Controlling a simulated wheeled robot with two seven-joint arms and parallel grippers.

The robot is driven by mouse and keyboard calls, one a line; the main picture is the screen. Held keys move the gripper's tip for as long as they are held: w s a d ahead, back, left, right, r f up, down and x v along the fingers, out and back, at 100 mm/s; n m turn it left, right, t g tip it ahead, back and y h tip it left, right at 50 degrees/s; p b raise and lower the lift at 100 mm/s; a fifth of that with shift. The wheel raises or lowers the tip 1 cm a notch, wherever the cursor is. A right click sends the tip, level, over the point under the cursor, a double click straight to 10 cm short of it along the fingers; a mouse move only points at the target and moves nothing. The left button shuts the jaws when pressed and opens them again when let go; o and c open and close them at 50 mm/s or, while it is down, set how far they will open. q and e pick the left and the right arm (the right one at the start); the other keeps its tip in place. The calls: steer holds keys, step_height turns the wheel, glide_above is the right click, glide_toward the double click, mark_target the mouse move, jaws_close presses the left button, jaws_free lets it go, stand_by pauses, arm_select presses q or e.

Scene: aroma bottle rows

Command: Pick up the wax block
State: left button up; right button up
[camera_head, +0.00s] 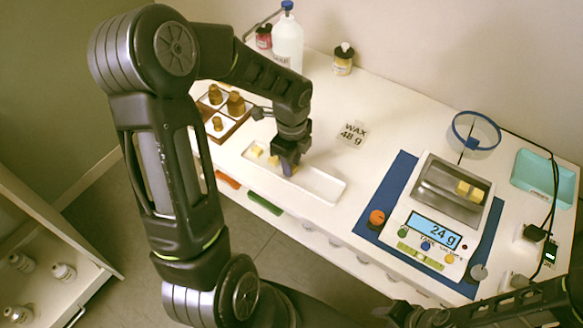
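Pale yellow wax blocks lie in a long white tray (322,187): one block (256,151) near its left end and another (273,160) just left of my gripper. My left gripper (287,168) points down into the tray. A bit of yellow shows at its fingertips, but whether the fingers are closed on a block is hidden. Two wax blocks (468,191) sit in the pan of the scale (432,222), which reads 24 g. A card (352,134) says WAX 48 g. My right gripper (428,318) is at the bottom edge, partly cut off, its fingers unclear.
Brown bottles (236,104) stand in a wooden tray left of the wax tray. A white bottle (288,42) and a small yellow-labelled bottle (343,60) stand at the back. A blue ring stand (476,130) and a teal tray (545,178) are at the right.

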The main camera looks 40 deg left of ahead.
arm_select(q)
jaws_close()
step_height(320, 180, up, 10)
stand_by(0.6)
stand_by(0.6)
